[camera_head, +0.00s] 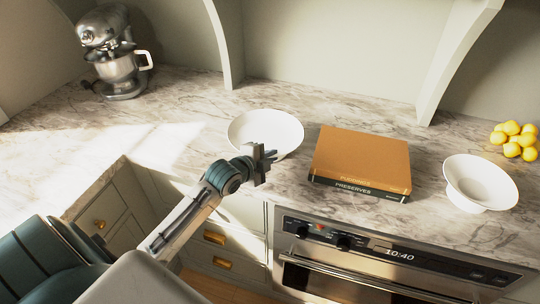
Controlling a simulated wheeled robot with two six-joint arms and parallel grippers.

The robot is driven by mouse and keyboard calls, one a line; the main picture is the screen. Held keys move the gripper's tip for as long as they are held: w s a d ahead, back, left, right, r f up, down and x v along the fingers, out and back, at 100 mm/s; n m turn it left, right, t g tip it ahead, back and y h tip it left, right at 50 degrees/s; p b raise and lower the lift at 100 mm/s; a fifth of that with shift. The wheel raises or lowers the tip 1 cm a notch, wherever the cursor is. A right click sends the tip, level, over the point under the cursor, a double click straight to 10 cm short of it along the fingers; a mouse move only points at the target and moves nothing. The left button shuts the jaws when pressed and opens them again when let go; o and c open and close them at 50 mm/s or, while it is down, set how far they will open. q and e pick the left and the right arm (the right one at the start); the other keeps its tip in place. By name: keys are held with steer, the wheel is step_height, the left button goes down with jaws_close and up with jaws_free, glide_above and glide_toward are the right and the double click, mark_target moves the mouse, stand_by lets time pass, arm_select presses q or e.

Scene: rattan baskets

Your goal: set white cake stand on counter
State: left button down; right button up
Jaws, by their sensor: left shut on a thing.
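A round white dish, which I take to be the white cake stand (264,128), is at the middle of the marble counter (180,150), near its front edge. Its shallow top faces up; its underside is hidden, so I cannot tell whether it touches the counter. My left gripper (262,160) reaches in from the lower left and is shut on the near rim of this dish. The fingertips are small and partly hidden against the rim. My right gripper is not in view.
A stack of two books (362,158) lies right of the dish. A white footed bowl (480,184) and yellow lemons (515,138) are further right. A stand mixer (112,55) stands back left. An oven (380,262) sits under the counter. The counter left of the dish is clear.

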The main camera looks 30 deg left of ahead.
arm_select(q)
steer(key=shift+r, duration=0.1)
steer(key=c, duration=1.9)
jaws_free()
steer(key=shift+f, duration=0.2)
steer(key=o, duration=0.4)
steer(key=shift+c, duration=0.2)
steer(key=shift+s+r, duration=0.1)
steer(key=shift+r, duration=0.1)
steer(key=shift+s, duration=0.3)
steer(key=b+v, duration=0.1)
steer(key=v, duration=1)
steer(key=shift+r, duration=0.2)
steer(key=shift+s, duration=0.1)
